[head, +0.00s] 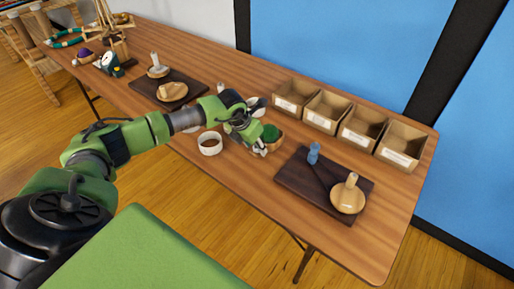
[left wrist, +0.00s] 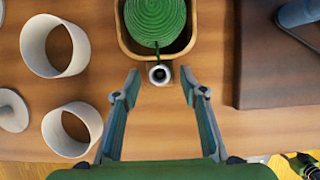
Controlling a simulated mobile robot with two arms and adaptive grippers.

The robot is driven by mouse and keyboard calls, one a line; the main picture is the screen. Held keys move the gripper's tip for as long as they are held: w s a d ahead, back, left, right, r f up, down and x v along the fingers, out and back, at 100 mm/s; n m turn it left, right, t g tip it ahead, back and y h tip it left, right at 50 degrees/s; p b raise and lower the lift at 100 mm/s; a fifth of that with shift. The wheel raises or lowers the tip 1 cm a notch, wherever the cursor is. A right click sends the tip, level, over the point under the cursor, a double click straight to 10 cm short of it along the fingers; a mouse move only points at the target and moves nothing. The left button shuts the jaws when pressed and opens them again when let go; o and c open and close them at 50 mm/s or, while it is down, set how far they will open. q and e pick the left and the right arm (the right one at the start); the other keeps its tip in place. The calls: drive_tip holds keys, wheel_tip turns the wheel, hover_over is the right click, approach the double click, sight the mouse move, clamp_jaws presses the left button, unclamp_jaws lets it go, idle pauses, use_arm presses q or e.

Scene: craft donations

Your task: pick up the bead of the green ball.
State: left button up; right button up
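The green ball (head: 270,133) of coiled yarn sits in a small tan box (left wrist: 124,42) on the long wooden table; the ball also fills the top middle of the left wrist view (left wrist: 156,18). Its bead (left wrist: 159,74), pale with a dark hole, is at the near side of the box, below the ball in the picture. My left gripper (head: 259,148) is at the near side of the box. In the left wrist view its fingers (left wrist: 159,84) are apart, one on each side of the bead with gaps. My right gripper is not in view.
White cups (head: 209,144) stand left of the box. A dark board (head: 290,177) with a blue peg (head: 313,153) and a wooden disc piece (head: 347,198) lies to the right. Several labelled cardboard bins (head: 403,158) line the back edge. Bare tabletop lies in front.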

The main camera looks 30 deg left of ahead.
use_arm(q)
drive_tip(key=c, duration=0.7)
drive_tip(key=shift+c, duration=0.2)
